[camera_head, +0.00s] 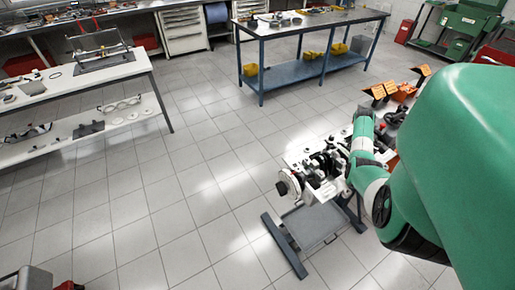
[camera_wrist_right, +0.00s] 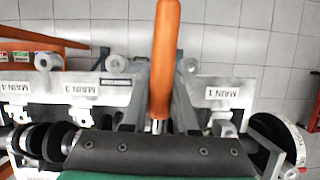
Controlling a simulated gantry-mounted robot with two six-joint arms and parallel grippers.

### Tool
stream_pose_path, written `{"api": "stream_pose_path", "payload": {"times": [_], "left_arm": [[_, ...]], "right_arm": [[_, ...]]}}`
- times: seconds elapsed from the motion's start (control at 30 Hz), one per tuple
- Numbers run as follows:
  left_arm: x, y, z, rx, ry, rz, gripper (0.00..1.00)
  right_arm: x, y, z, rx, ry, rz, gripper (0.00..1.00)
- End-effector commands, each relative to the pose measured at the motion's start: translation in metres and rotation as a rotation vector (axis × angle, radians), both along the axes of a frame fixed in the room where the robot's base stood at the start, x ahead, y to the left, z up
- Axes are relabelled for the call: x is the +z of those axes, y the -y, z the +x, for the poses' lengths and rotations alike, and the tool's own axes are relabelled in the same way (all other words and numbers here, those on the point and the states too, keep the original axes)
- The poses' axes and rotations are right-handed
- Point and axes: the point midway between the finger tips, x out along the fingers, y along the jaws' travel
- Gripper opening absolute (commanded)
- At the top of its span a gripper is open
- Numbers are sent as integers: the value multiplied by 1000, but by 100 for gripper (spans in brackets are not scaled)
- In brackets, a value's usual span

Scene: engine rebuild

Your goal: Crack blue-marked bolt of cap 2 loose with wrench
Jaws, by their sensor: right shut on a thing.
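My right gripper (camera_wrist_right: 157,100) is shut on the wrench, whose orange handle (camera_wrist_right: 166,50) rises between the two grey fingers in the right wrist view. The wrench's metal shank goes down behind the dark gripper body, and its working end is hidden. The engine block (camera_head: 322,172) lies under my right arm in the head view. In the wrist view, white plates read MAIN 1 (camera_wrist_right: 220,94), MAIN 3 and MAIN 4. The gripper covers the stretch between MAIN 1 and MAIN 3, so cap 2 and its blue-marked bolt are not visible. My left gripper is out of view.
The engine sits on a stand with a blue-grey leg (camera_head: 284,246) and a grey tray (camera_head: 305,222) below. Orange parts holders (camera_head: 379,92) stand behind it. A white bench (camera_head: 80,75) and a blue workbench (camera_head: 310,70) stand farther off, with clear tiled floor between.

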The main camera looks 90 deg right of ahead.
Motion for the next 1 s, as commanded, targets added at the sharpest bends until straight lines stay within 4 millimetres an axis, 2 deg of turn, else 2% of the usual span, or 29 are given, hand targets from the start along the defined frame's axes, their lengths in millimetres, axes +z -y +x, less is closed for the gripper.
{"api": "stream_pose_path", "payload": {"times": [0.6, 1.0], "left_arm": [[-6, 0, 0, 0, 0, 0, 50], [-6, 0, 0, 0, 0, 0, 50]], "right_arm": [[0, 10, -14, 94, 0, -2, 0], [0, 11, -15, 102, -1, -1, 0]]}}
